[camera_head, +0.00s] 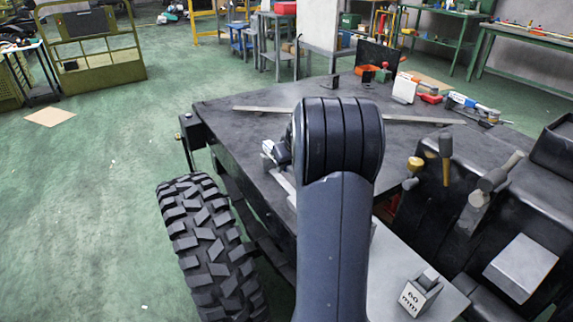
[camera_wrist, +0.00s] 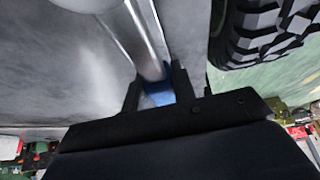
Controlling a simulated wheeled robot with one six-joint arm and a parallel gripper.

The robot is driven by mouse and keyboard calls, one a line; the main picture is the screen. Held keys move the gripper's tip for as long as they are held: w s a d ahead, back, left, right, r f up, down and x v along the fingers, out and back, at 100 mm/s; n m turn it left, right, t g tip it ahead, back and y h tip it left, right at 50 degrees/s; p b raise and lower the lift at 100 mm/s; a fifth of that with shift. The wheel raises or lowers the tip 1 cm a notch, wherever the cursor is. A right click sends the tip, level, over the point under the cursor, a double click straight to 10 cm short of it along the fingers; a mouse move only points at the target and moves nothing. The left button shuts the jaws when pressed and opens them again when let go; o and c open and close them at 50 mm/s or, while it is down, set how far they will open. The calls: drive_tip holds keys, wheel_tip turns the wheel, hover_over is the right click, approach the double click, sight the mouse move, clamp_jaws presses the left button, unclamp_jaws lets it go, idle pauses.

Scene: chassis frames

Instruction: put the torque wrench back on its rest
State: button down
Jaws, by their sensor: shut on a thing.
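In the wrist view the torque wrench shows as a bright metal shaft (camera_wrist: 147,42) with a blue part (camera_wrist: 160,94) at its lower end. My gripper (camera_wrist: 156,84) is shut on the blue part, one dark finger on each side. The shaft runs up and left, away from the fingers, past a pale rounded shape at the top edge. A grey surface lies behind it; I cannot tell whether the wrench touches it. In the head view my arm hides the gripper and most of what it holds. I cannot make out the rest for certain.
A dark bench top (camera_head: 235,125) carries a long metal bar (camera_head: 430,120), a blue-and-white tool (camera_head: 470,105) and small red items at the back. Mallets (camera_head: 445,155) stand at the right. A metal block marked 60 mm (camera_head: 418,295) is in front. A big tyre (camera_head: 205,245) stands left.

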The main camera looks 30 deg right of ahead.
drive_tip(key=shift+f+b, duration=0.6)
drive_tip(key=shift+f, duration=0.25)
idle(0.5)
drive_tip(key=c, duration=1.1)
unclamp_jaws()
drive_tip(key=shift+f, duration=0.1)
drive_tip(key=shift+r+p, duration=2.7)
drive_tip(key=shift+r, duration=0.9)
drive_tip(key=shift+f, duration=0.15)
